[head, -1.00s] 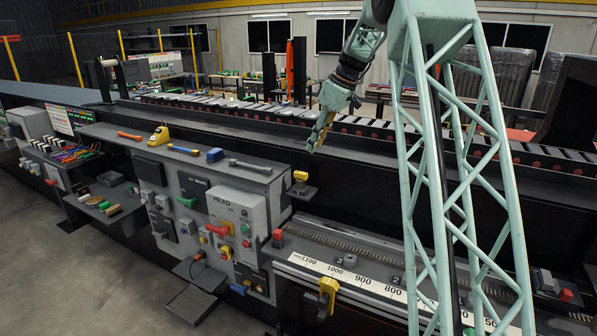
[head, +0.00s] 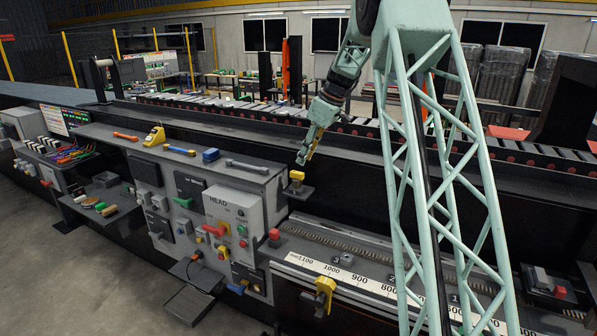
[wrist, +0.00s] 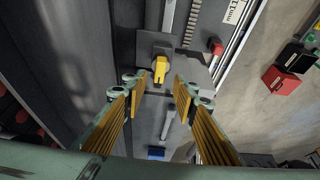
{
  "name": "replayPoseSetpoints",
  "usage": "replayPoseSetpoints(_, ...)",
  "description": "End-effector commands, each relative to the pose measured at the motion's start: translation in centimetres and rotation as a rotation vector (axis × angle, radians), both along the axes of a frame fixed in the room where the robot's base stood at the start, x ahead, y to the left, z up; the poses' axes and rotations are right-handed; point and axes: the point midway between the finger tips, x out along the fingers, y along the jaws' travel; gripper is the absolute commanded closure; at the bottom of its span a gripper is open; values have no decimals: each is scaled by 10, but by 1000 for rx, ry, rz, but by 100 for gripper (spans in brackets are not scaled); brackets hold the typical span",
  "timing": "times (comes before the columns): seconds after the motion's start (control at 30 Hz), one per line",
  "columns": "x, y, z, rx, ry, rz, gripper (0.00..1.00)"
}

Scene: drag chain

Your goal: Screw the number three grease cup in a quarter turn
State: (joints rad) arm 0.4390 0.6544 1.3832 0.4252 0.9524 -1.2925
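My gripper (head: 304,158) is open and empty. It points down, just above a small yellow block (head: 296,176) on a dark bracket. In the wrist view my gripper (wrist: 155,100) has its two yellow-padded fingers spread wide, with the yellow block (wrist: 160,69) beyond and between their tips, apart from them. The number three grease cup (head: 346,258) appears as a small grey round part beside a "3" mark on the dark bed, to the right of and below my gripper in the head view. It is too small to tell how far it is screwed in.
A grey HEAD control panel (head: 228,213) with levers stands left of the bracket. Loose tools lie on the shelf (head: 225,162). My lattice arm link covers part of the bed.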

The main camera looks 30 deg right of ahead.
Motion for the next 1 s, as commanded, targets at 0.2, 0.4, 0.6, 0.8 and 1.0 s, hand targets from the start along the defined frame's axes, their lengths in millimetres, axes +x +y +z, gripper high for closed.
replayPoseSetpoints(0.2, 9, 7, -27, 0, 2, 2, 74)
replayPoseSetpoints(0.4, 16, 12, -50, 0, 2, -1, 74)
replayPoseSetpoints(0.6, 22, 16, -66, 0, 2, -1, 74)
replayPoseSetpoints(0.8, 24, 17, -71, -1, -1, 0, 74)
replayPoseSetpoints(1.0, 24, 18, -72, -1, -1, 0, 74)
